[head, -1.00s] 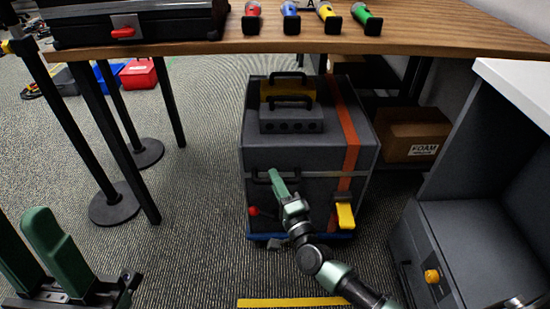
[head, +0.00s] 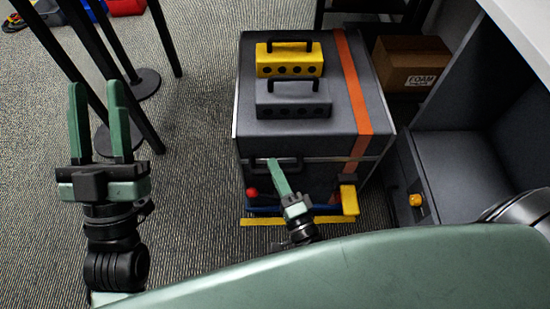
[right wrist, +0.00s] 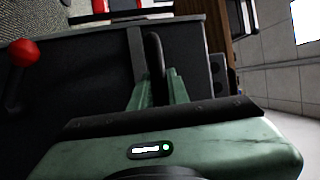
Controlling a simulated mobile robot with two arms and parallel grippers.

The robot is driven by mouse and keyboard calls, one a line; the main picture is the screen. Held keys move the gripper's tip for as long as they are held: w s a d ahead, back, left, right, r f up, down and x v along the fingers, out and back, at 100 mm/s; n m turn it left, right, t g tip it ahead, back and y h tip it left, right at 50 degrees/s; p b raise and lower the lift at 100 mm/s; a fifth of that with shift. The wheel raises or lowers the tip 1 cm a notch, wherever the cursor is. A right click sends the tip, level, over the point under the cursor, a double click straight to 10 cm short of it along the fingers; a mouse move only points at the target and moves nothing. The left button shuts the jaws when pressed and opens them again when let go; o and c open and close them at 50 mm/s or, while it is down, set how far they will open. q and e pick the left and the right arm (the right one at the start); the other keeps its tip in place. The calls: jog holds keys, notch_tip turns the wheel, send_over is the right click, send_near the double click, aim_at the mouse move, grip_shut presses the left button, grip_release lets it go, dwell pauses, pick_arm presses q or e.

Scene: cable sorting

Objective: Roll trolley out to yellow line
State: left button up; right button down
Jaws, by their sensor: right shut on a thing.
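The trolley (head: 300,170) is a dark grey box with an orange strap, standing upright on a low blue base. A red knob (head: 252,192) and a yellow pedal (head: 349,199) are at its front. The yellow line (head: 262,222) lies on the floor right along its front edge, partly hidden by my right arm and the pedal. My right gripper (head: 273,164) is shut on the front handle (head: 285,164); the handle also shows between its fingers in the right wrist view (right wrist: 154,55). My left gripper (head: 96,88) is open and empty, left of the trolley.
A yellow case (head: 289,66) and a grey case (head: 292,104) ride on the trolley. Black posts (head: 135,125) stand at left. A grey cabinet (head: 465,180) and a cardboard box (head: 410,66) are at right. Carpet between posts and trolley is clear.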

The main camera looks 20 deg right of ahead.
pick_arm(q)
jog(key=shift+f, duration=0.1)
pick_arm(e)
jog(key=shift+s+a, duration=0.1)
jog(key=shift+s, duration=0.05)
jog(key=c, duration=1.4)
grip_release()
jog(key=shift+o, duration=0.2)
